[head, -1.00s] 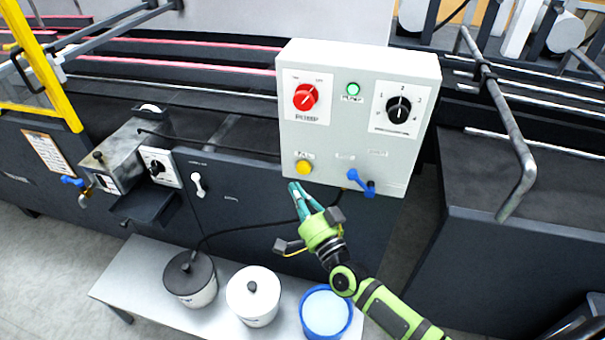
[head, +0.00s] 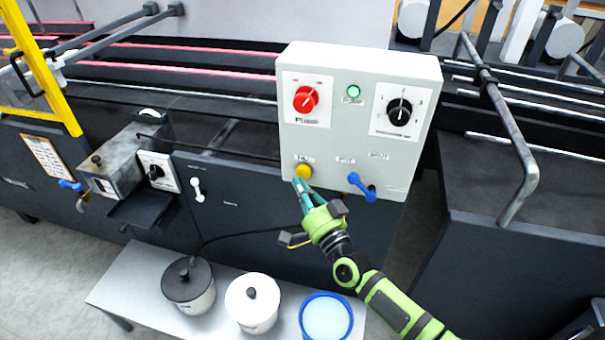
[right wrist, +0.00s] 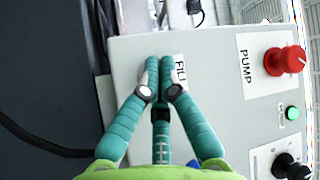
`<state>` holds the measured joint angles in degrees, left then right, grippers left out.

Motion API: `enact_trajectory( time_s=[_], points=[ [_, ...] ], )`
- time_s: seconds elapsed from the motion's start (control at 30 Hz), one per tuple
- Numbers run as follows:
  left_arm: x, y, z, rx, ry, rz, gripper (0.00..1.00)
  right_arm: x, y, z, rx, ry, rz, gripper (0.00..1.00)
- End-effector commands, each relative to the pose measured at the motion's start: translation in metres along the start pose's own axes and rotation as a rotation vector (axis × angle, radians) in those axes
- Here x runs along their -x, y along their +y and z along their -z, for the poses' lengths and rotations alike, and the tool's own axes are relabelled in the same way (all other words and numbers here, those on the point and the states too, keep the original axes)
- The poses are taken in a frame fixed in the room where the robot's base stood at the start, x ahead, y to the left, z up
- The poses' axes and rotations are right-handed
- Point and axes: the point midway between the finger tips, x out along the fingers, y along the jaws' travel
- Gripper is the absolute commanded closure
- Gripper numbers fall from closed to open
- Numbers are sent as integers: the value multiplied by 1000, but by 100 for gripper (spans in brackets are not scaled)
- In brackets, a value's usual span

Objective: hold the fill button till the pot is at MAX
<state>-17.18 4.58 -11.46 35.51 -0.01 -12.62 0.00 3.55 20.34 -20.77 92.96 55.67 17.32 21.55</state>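The yellow fill button (head: 303,171) is on the lower left of the grey control box (head: 335,140). My right gripper (head: 298,184) has its teal fingers pointing up at the button from just below. In the right wrist view its fingertips (right wrist: 158,64) are together beside the FILL label (right wrist: 181,70) and hide the button. I cannot tell whether they touch or press it. On the bench stand a dark-lidded pot (head: 189,286), with a hose at its lid, and a white-lidded pot (head: 252,304). No MAX mark or level is readable. My left gripper is out of view.
The box also bears a red pump knob (head: 306,98), a green lamp (head: 354,92), a black selector (head: 400,112) and a blue lever (head: 362,187) right of the button. A blue-rimmed bucket (head: 347,322) stands at the right end of the bench (head: 125,290).

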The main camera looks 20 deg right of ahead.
Motion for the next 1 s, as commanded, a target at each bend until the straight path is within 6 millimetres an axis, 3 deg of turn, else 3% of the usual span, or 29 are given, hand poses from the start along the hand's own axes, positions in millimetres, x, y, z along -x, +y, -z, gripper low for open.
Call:
enact_trajectory(
  time_s=[1.0],
  points=[
    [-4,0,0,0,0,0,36,-5,5,4,1,1,0,100]
  ],
)
